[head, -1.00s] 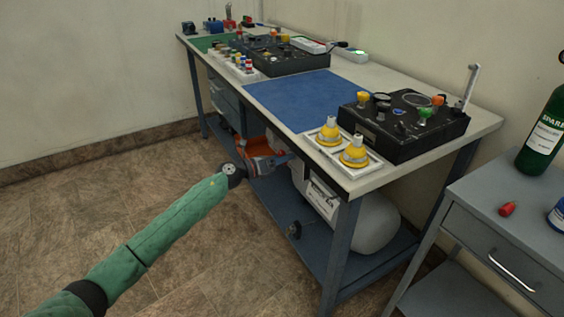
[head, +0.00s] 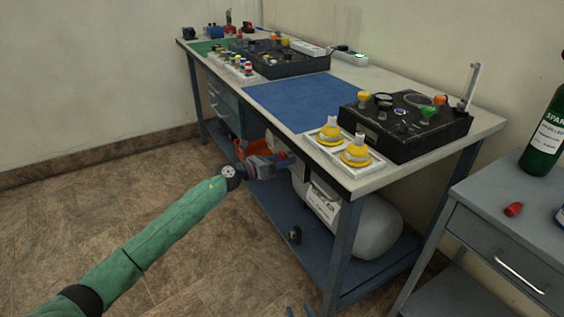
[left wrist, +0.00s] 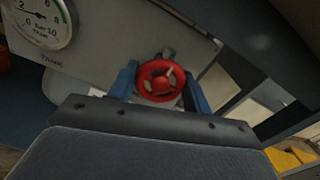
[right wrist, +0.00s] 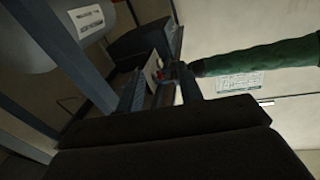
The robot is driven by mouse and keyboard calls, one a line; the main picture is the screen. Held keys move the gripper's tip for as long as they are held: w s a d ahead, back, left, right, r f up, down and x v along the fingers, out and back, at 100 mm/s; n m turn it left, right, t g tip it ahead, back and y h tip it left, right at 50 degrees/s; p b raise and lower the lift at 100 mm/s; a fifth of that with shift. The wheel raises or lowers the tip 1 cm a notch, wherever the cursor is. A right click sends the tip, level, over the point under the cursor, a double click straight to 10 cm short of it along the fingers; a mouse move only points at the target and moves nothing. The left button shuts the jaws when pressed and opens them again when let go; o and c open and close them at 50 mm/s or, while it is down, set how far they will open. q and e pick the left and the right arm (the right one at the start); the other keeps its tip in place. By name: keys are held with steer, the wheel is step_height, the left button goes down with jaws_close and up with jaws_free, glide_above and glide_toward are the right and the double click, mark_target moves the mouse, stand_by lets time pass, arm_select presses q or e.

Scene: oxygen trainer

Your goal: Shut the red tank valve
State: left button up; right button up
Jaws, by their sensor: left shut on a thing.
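A red valve wheel (left wrist: 160,82) with spokes sits between the two blue fingers of my left gripper (left wrist: 163,85) in the left wrist view. The fingers are shut on its rim from both sides. In the head view my left gripper (head: 284,160) is under the front edge of the bench, beside the white tank (head: 372,226), and the wheel is hidden there.
The workbench (head: 408,175) carries a black panel box (head: 405,125), yellow fittings (head: 355,152) and a blue mat (head: 303,98). Its lower shelf (head: 285,225) holds the tank. A grey side table (head: 505,205) stands at the right. The floor (head: 90,200) in front is clear.

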arm_select(q)
steer(key=shift+f, duration=0.2)
arm_select(e)
steer(key=shift+w+r+t, duration=0.2)
steer(key=shift+r+t, duration=0.2)
steer(key=shift+r, duration=0.65)
arm_select(q)
steer(key=o, duration=1)
steer(key=shift+r, duration=0.1)
steer(key=shift+a, duration=0.1)
